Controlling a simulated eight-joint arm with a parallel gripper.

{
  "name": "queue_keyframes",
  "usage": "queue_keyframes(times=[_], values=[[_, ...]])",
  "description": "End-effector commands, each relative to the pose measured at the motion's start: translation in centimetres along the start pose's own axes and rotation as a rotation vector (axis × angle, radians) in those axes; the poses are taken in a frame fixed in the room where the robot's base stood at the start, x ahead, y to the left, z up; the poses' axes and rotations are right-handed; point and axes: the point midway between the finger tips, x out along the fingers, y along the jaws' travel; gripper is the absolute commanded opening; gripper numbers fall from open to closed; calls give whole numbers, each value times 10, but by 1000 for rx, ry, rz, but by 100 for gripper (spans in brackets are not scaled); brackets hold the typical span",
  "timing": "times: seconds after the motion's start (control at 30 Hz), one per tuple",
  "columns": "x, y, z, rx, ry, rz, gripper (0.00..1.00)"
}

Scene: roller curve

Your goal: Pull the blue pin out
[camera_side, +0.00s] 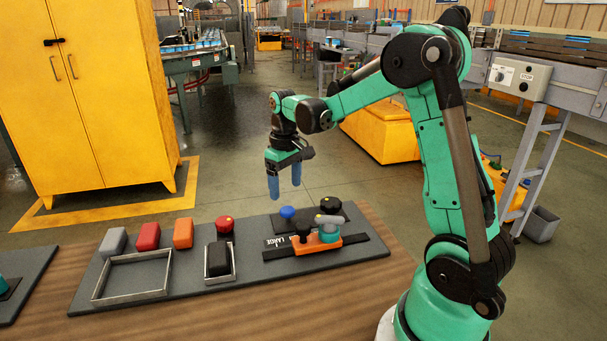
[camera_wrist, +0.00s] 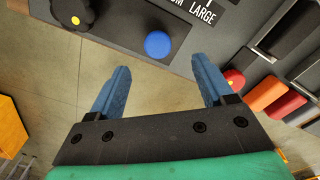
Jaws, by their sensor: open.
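The blue pin (camera_side: 288,212) shows as a round blue knob standing at the back of the grey board, behind the label strip. It also shows in the wrist view (camera_wrist: 158,44), above and between the fingers in the picture. Its shaft is hidden. My gripper (camera_side: 285,197) has two blue fingers pointing down, apart and empty. In the side view it hangs above the pin's level and a little to its left. In the wrist view the open fingers (camera_wrist: 163,80) are apart from the knob, with floor visible between them.
On the grey board (camera_side: 190,285) are a black knob (camera_side: 330,205), an orange fixture (camera_side: 305,246) with a teal cylinder, a red button (camera_side: 224,224), grey, red and orange blocks, an empty tray (camera_side: 132,278) and a black block (camera_side: 218,258) in a small tray.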

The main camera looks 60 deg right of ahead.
Motion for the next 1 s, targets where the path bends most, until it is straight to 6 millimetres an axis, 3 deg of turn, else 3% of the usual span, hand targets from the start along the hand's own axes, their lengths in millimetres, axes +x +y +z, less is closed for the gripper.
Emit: queue_keyframes(times=[0.5,0.8,0.87,1.0], values=[[55,3,0,3,-9,-3,74],[58,3,0,3,-9,-2,74],[58,3,0,3,-9,-2,60],[58,3,0,3,-9,-2,20]])
